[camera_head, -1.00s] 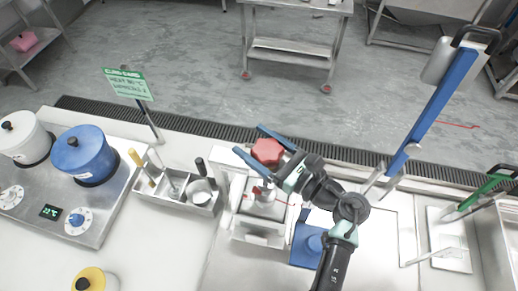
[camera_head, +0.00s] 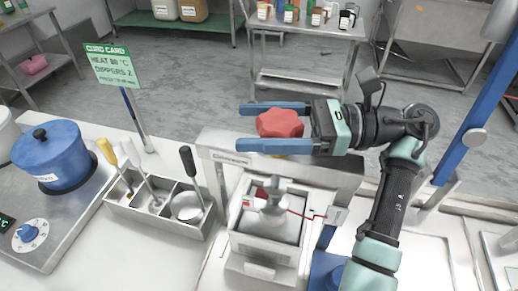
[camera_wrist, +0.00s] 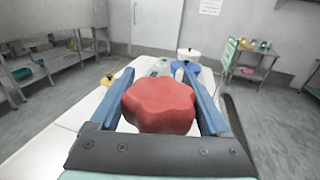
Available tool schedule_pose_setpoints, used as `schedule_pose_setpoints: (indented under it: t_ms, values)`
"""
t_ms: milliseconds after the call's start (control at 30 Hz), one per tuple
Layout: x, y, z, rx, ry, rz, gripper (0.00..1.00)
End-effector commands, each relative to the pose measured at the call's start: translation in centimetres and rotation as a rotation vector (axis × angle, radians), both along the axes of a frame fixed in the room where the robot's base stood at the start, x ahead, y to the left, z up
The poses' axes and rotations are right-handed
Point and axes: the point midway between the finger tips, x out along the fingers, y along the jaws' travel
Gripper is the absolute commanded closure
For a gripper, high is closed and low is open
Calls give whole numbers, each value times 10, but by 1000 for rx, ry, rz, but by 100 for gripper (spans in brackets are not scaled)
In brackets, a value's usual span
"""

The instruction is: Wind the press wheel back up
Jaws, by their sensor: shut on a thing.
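The red lobed press wheel (camera_head: 279,124) sits on top of the metal press frame (camera_head: 230,143) in the head view. My gripper (camera_head: 275,125) reaches in from the right, with its two blue fingers on opposite sides of the wheel, shut on it. In the wrist view the wheel (camera_wrist: 160,104) fills the space between the fingers (camera_wrist: 163,100). Below the crossbar, the press plate (camera_head: 272,200) stands over the square metal box (camera_head: 268,225). The wheel's stem is mostly hidden by the wheel and my gripper.
A tool holder (camera_head: 160,215) with several handled tools stands left of the press. A blue pot (camera_head: 62,155) sits on the heater further left. A green card (camera_head: 113,65) stands on a post behind. A blue upright (camera_head: 470,110) rises at the right.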

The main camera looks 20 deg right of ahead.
Motion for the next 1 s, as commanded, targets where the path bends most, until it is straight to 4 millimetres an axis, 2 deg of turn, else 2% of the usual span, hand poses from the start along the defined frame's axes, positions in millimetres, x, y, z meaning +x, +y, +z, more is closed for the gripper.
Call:
schedule_pose_setpoints:
  t_ms: [33, 433, 1000]
  values:
    - [-1, -1, -8, -2, -1, 29, 76]
    - [-5, 2, -3, 2, 1, 178, 76]
    - [-6, 3, 1, 4, -1, 204, 76]
